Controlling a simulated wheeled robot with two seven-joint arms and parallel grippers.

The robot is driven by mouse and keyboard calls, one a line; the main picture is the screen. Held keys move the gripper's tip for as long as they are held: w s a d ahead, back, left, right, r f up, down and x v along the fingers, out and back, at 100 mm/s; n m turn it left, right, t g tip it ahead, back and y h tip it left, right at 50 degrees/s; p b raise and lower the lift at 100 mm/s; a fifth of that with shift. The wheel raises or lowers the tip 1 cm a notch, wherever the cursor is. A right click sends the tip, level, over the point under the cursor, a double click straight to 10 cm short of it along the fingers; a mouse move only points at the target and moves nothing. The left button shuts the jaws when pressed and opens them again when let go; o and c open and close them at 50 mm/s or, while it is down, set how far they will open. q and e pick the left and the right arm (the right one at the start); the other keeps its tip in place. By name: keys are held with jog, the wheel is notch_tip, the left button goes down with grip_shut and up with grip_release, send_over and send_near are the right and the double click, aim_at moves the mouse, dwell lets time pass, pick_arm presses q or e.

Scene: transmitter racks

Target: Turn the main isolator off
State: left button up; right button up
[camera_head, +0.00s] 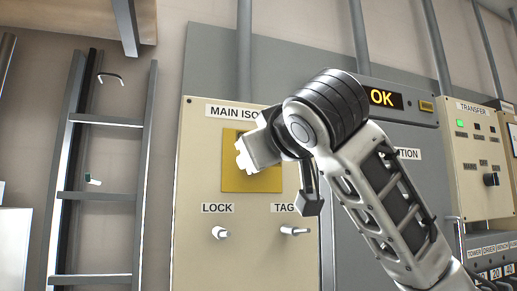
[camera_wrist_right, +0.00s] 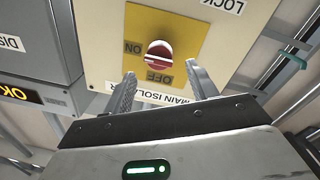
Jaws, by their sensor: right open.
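The main isolator is a red rotary knob (camera_wrist_right: 159,50) on a yellow plate (camera_wrist_right: 190,28), marked ON and OFF, in the right wrist view, which is turned nearly upside down. The knob's bar appears to lie roughly crosswise, its end towards ON; its exact angle is hard to tell. My right gripper (camera_wrist_right: 160,86) is open and empty, its fingers apart with the knob between and beyond their tips, not visibly touching. In the head view my right gripper (camera_head: 243,154) is in front of the yellow plate (camera_head: 234,181) and hides the knob. My left gripper is not in view.
The beige isolator panel (camera_head: 192,200) carries a LOCK peg (camera_head: 220,232) and a TAG peg (camera_head: 294,230) below the plate. A grey cabinet with a lit OK display (camera_head: 383,97) and a transfer panel (camera_head: 478,150) stand to the right. A ladder (camera_head: 100,195) stands left.

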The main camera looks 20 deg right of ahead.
jog(key=shift+w+d+p, duration=0.1)
jog(key=shift+w+p, duration=0.25)
jog(key=shift+w, duration=1.85)
jog(key=c, duration=1)
jog(key=shift+o, duration=0.2)
